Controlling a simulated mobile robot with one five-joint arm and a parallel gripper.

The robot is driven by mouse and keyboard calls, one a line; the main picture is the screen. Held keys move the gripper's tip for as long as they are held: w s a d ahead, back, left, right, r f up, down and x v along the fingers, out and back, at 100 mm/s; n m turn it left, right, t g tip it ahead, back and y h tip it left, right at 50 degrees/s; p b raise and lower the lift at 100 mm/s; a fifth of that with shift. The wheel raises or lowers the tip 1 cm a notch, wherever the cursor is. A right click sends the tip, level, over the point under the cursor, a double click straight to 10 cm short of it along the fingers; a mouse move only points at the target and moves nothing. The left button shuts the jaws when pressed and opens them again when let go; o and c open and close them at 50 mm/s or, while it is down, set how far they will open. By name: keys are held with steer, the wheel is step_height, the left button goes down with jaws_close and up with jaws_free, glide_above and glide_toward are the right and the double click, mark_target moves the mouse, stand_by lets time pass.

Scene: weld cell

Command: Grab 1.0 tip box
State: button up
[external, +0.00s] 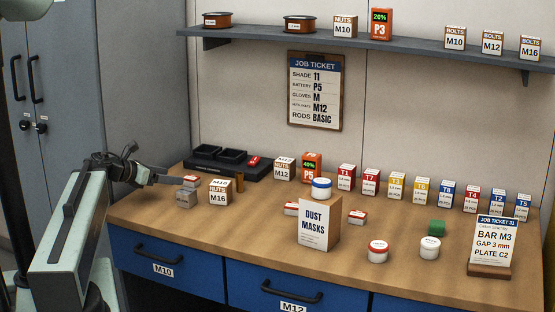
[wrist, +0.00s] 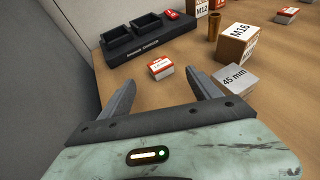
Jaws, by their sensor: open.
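Several small red-and-white boxes lie on the bench; their size print is too small to read, so I cannot tell which is the 1.0 tip box. One small box (wrist: 161,68) lies just beyond and between my fingertips in the wrist view; it also shows in the external view (external: 191,181) at the bench's left. Two others lie near the middle, one left box (external: 291,209) and one right box (external: 357,216) of the dust masks box. My gripper (wrist: 160,80) is open and empty, reaching in low from the left (external: 176,181).
A grey 45 mm block (wrist: 237,77) sits close to my right finger, with the M16 box (wrist: 237,44) behind it. A black tray (wrist: 150,45) lies beyond. The dust masks box (external: 319,224), jars and labelled boxes stand farther right.

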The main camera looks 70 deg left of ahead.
mark_target(190, 178)
steer(key=shift+b+x, duration=0.45)
steer(key=shift+x, duration=0.6)
steer(key=b+x, duration=0.1)
steer(key=x, duration=0.5)
steer(key=shift+r+b, duration=0.15)
steer(key=shift+b, duration=0.25)
steer(key=shift+s, duration=0.1)
steer(key=shift+c, duration=0.5)
steer(key=c, duration=1.3)
step_height(190, 178, up, 10)
steer(key=p, duration=1)
